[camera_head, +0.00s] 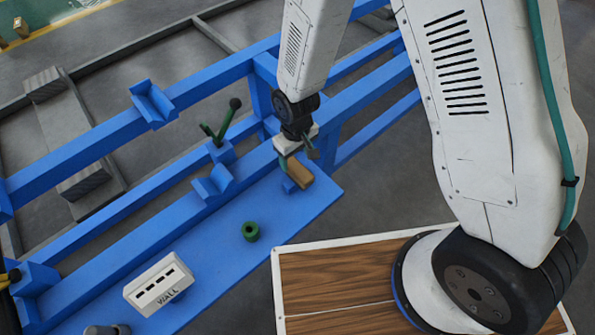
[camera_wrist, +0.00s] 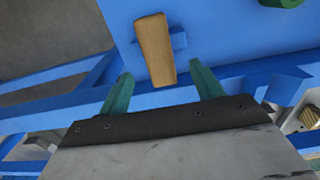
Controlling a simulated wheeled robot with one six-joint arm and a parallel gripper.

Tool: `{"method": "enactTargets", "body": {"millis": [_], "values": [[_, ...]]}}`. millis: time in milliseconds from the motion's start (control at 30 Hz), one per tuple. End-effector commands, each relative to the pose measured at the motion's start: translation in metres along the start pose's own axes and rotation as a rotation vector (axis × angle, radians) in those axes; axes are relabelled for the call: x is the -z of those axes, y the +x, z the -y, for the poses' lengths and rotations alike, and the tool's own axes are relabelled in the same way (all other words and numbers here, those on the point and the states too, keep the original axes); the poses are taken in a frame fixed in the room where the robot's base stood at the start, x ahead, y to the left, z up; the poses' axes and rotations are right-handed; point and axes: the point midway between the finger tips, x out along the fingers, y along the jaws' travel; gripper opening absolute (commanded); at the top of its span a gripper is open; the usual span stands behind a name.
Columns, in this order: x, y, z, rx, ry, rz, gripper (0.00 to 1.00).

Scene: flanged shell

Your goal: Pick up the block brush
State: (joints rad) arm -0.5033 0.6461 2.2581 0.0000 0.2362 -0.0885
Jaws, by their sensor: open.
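The block brush (camera_head: 299,174) looks like a tan wooden bar near the right end of the blue shelf. In the wrist view the brush (camera_wrist: 155,48) points toward me, with its near end close to the gap between my fingers. A small blue piece shows behind it on both sides. No bristles can be made out. My gripper (camera_head: 300,156) is just above and beside the brush, with green fingers. Whether a finger touches the brush cannot be told.
A green ring (camera_head: 250,231) and a white box marked WALL (camera_head: 159,284) are on the blue shelf (camera_head: 215,255). A green lever with a dark knob (camera_head: 225,122) stands behind. Blue rails (camera_head: 90,145) run across. A wood-topped platform (camera_head: 340,280) is at the front.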

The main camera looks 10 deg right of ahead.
Motion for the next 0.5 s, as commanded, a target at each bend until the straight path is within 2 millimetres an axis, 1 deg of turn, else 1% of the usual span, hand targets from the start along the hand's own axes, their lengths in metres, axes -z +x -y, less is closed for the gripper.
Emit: {"method": "enactTargets", "body": {"millis": [33,267,500], "values": [[-0.001,0.006,0.000,0.000,-0.001,0.004,0.65],[-0.002,0.030,-0.001,0.000,0.000,0.003,0.65],[-0.004,0.064,-0.002,0.000,0.000,0.003,0.65]]}}
